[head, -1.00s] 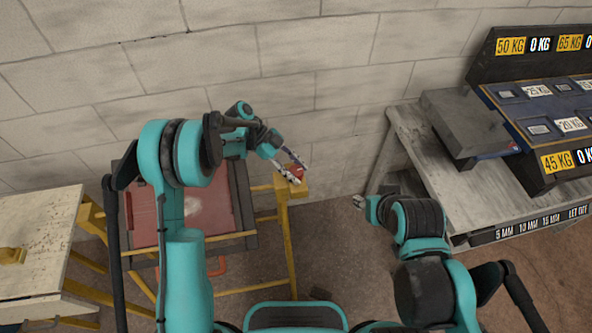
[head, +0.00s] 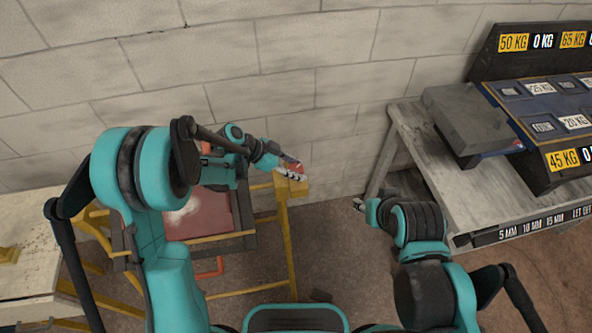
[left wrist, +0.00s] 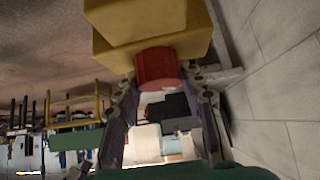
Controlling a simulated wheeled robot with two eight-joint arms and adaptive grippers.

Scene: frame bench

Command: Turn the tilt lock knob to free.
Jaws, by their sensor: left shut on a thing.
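The tilt lock knob is a short red cylinder (left wrist: 157,68) on a yellow block (left wrist: 150,25) in the left wrist view. My left gripper (left wrist: 160,95) has a finger on each side of the knob and is shut on it. In the head view the left gripper (head: 291,169) is at the top of the yellow frame post (head: 289,240), and only a little red of the knob shows between the fingers. I cannot read the knob's setting. My right gripper (head: 360,204) hangs apart from the frame, too small to judge.
A dark-rimmed frame with a reddish panel (head: 208,218) stands left of the post, partly behind my left arm. A block wall (head: 300,90) is close behind. A grey bench (head: 425,160) with weight-labelled trays stands at right. A pale table (head: 25,265) is at far left.

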